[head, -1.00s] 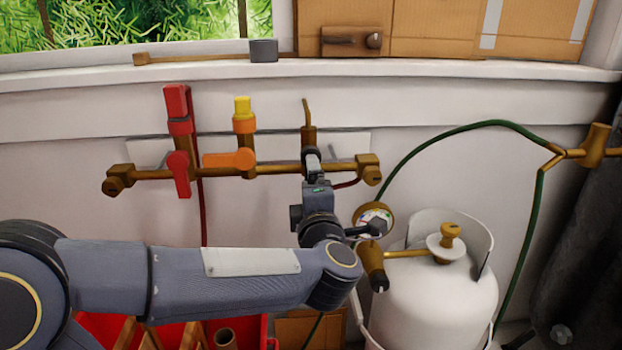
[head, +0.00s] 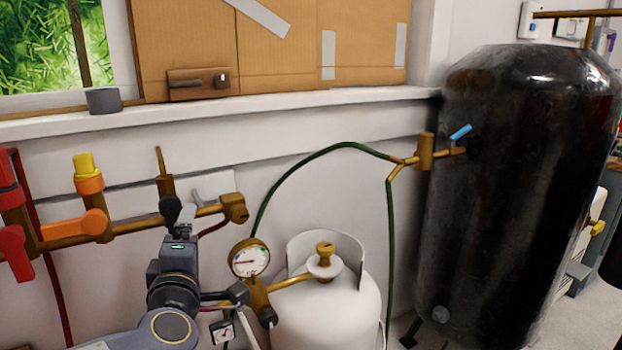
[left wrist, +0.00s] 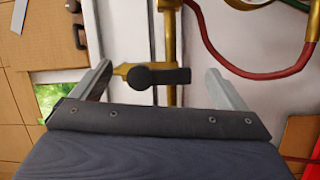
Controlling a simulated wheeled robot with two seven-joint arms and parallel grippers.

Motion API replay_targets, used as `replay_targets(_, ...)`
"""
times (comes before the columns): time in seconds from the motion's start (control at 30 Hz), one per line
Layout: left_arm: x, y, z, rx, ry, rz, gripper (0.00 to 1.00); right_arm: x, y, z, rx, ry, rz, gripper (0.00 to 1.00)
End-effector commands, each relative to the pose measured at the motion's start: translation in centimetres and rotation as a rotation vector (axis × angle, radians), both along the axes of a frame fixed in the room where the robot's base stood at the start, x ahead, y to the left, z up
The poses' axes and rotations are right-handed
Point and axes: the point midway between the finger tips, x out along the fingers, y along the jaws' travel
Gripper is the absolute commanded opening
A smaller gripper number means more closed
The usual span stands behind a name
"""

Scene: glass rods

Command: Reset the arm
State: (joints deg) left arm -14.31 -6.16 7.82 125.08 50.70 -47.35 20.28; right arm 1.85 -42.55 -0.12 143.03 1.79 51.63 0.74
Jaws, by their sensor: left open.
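My left gripper (head: 183,222) is in front of the right part of the brass pipe manifold (head: 68,240) in the head view. The left wrist view shows the same gripper (left wrist: 158,72) open, its two fingers wide apart. Between them in that view is a brass valve with a black knob (left wrist: 157,76), with a gap to each finger. The black knob (head: 171,208) also shows beside the fingers in the head view. How far it is from the fingers in depth I cannot tell. My right gripper is not in view.
A pressure gauge (head: 249,259) and a white gas tank (head: 330,310) stand right of my gripper. A green hose (head: 320,153) runs to a brass fitting by a large black tank (head: 520,190). A red valve (head: 14,250) and an orange valve (head: 75,226) are at left.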

Motion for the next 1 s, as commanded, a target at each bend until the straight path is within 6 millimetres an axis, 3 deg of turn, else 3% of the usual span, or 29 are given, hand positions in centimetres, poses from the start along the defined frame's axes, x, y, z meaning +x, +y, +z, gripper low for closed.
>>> replay_targets(0.17,-3.8,-2.6,-2.4,0.268,0.135,-0.354,0.95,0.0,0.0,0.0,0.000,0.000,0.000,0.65)
replay_targets(0.33,-9.8,-4.1,-8.0,0.526,0.344,-0.644,0.95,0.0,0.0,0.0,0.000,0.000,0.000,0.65)
replay_targets(0.5,-15.6,-3.9,-13.3,0.691,0.546,-0.836,0.95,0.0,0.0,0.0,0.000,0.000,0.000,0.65)
replay_targets(0.8,-24.8,-1.9,-19.9,0.838,0.867,-1.066,0.95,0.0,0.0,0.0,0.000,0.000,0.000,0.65)
replay_targets(0.83,-24.6,-2.0,-18.0,0.837,0.863,-1.066,0.95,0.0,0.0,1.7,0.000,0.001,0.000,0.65)
replay_targets(1.0,-24.4,-2.1,-14.0,0.835,0.858,-1.066,0.95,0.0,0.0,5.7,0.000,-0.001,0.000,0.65)
